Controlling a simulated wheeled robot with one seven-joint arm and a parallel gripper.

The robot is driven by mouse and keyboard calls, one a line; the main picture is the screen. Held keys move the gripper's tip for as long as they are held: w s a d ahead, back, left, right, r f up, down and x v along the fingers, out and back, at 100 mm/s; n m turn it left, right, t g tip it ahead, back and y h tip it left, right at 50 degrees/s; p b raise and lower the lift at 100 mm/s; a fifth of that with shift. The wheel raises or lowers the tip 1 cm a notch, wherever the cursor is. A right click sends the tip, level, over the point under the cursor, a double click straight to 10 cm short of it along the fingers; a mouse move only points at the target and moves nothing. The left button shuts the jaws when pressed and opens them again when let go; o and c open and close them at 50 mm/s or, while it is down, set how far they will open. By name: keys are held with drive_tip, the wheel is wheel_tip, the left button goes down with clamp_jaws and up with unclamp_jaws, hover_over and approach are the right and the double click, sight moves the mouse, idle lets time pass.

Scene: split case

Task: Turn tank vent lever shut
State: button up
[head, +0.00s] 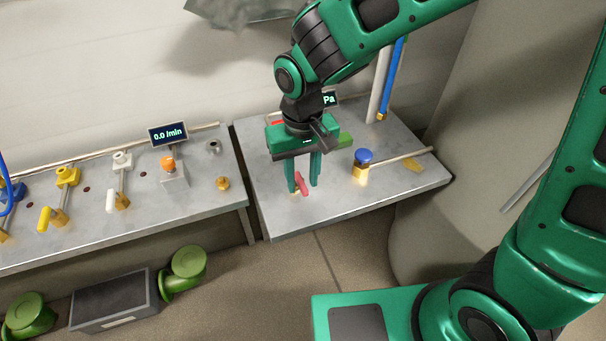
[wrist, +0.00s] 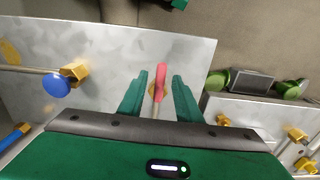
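A red lever (head: 302,186) stands near the front left of the right-hand metal table (head: 345,200). It also shows in the wrist view (wrist: 161,72), on a yellow brass fitting that is partly hidden. No label shows on it, so I cannot read whether it is the tank vent lever. My gripper (head: 304,188) points down over it and is open. In the wrist view, my gripper's two green fingers (wrist: 160,92) stand on either side of the lever, with a visible gap on each side. I cannot tell which way shut lies.
A blue knob (head: 363,156) on a brass fitting stands right of my gripper. A display (head: 329,99) behind is partly hidden by my wrist. The left table (head: 200,205) carries several valves, an orange knob (head: 168,163) and a 0.0 /min display (head: 168,135). A narrow gap separates the tables.

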sight(303, 183)
wheel_tip(303, 183, up, 11)
drive_tip(key=shift+f, duration=0.15)
idle(0.4)
drive_tip(key=shift+d, duration=0.1)
drive_tip(key=d+m, duration=0.4)
drive_tip(key=d, duration=1.6)
drive_tip(key=s+d+f+m, duration=0.1)
drive_tip(key=s+d+m, duration=0.4)
drive_tip(key=s+d, duration=1)
drive_tip(key=shift+d+f, duration=0.3)
drive_tip(key=shift+d, duration=0.7)
